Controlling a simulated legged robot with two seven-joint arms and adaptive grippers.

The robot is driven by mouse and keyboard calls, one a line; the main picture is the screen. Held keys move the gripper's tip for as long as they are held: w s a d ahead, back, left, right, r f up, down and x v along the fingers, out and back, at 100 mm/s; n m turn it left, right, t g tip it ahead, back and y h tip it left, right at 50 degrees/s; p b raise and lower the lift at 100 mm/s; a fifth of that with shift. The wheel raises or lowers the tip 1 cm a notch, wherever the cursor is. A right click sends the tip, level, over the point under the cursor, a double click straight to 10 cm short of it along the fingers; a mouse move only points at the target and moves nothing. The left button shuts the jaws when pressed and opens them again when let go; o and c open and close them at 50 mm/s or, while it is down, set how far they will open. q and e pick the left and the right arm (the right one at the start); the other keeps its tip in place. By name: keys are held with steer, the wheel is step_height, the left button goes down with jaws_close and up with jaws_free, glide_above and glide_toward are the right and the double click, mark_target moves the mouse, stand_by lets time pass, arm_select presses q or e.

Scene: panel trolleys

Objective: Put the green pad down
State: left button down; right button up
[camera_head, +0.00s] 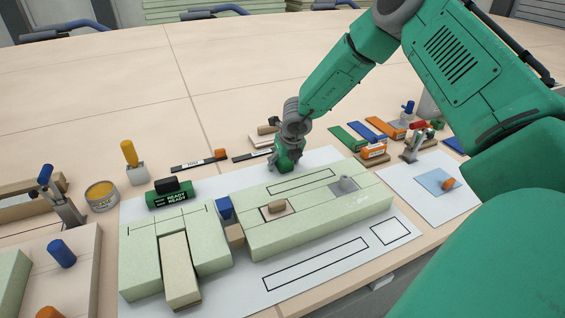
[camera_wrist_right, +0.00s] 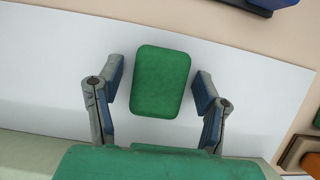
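The green pad (camera_wrist_right: 161,82) is a rounded rectangle in the right wrist view, seen over the white sheet (camera_wrist_right: 55,75). My right gripper (camera_wrist_right: 161,84) has one finger on each side of it, with a narrow gap showing on both sides, so it looks open around the pad. I cannot tell the pad's exact height above the sheet. In the head view my right gripper (camera_head: 287,163) points down just behind the long pale green panel (camera_head: 300,228), which hides its fingertips and most of the pad. My left gripper is not in view.
A white sheet (camera_head: 235,290) with black outlines lies under the pale panels. A green READY block (camera_head: 171,194), a blue block (camera_head: 224,208) and a yellow-handled tool (camera_head: 131,158) stand to the left. Coloured strips (camera_head: 369,133) and a clamp (camera_head: 413,146) lie to the right.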

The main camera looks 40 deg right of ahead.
steer(key=p+v, duration=0.2)
steer(key=v, duration=1)
steer(key=shift+r, duration=0.1)
